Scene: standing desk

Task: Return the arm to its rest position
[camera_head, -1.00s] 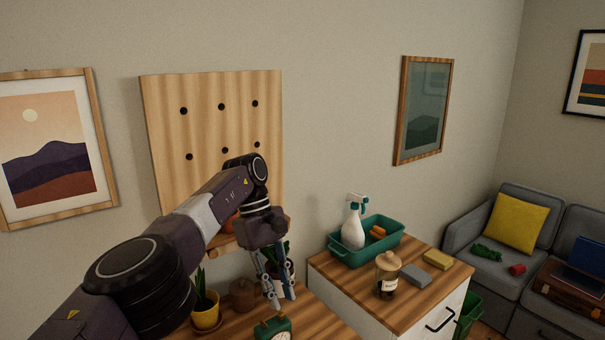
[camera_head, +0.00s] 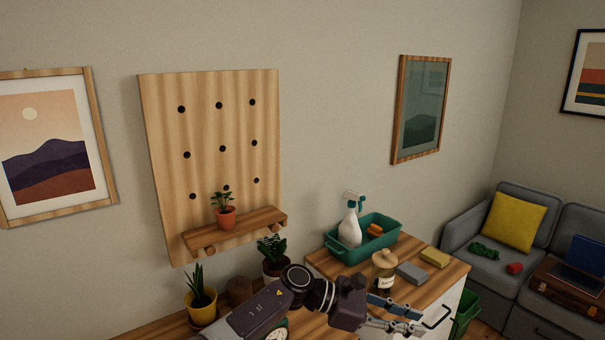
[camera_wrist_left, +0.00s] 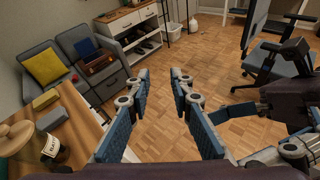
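My left gripper (camera_head: 410,320) is low in the head view, in front of the white cabinet's front. Its two fingers are apart with nothing between them. The left wrist view shows the same open fingers (camera_wrist_left: 161,95) with bare floor behind them. My right gripper (camera_wrist_left: 232,135) shows at the right edge of the left wrist view; its fingers appear apart and empty. It is not in the head view.
A small potted plant (camera_head: 225,216) stands on the pegboard's shelf (camera_head: 255,226). A teal bin (camera_head: 345,256) with a spray bottle (camera_head: 350,228), a jar (camera_head: 384,270) and sponges (camera_head: 434,257) stand on the cabinet. An office chair (camera_wrist_left: 270,75) is at the right in the wrist view.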

